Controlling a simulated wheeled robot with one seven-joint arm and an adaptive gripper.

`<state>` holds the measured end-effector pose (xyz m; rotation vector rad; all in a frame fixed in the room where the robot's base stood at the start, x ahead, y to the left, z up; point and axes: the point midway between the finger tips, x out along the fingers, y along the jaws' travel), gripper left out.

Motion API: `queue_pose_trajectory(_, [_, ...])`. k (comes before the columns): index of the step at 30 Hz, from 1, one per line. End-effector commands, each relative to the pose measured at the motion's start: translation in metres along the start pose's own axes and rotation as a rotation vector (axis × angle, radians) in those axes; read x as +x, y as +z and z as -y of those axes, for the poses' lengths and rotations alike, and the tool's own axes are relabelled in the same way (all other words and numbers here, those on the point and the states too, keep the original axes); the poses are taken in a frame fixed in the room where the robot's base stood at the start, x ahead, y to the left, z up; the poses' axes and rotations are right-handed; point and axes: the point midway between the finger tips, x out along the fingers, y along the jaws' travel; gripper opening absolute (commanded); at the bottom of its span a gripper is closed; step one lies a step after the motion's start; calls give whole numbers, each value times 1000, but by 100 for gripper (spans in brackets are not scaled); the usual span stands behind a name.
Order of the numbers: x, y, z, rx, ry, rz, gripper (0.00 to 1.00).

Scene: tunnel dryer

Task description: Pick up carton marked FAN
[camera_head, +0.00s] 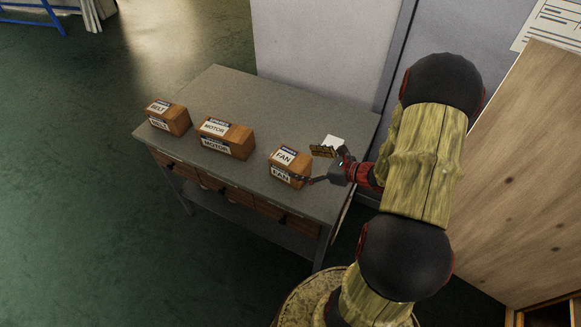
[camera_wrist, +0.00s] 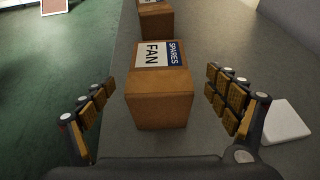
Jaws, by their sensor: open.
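The carton marked FAN (camera_head: 289,166) is a small brown box with white labels, standing at the right part of the grey table. In the wrist view the FAN carton (camera_wrist: 160,95) sits upright between my two fingers, its SPARES FAN label on top. My gripper (camera_head: 312,165) is open at the carton's right side in the head view. In the wrist view the gripper (camera_wrist: 160,102) has one finger on each side of the carton, with gaps visible on both sides.
The MOTOR carton (camera_head: 226,137) and BELT carton (camera_head: 167,117) stand in a row to the left on the grey table (camera_head: 225,92). A white card-like item (camera_head: 334,141) lies behind my gripper. A wooden panel (camera_head: 530,170) stands at the right.

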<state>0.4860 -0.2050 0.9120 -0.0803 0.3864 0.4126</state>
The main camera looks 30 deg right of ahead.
Motion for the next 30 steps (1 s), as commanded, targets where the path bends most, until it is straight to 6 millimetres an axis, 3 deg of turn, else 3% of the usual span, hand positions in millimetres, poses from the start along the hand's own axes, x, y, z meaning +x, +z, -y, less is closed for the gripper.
queue_pose_trajectory(15, [61, -1, -2, -3, 3, -1, 88])
queue_pose_trajectory(23, [64, 0, -2, -3, 1, -1, 88])
queue_pose_trajectory(30, [63, 0, -2, -3, 2, -1, 75])
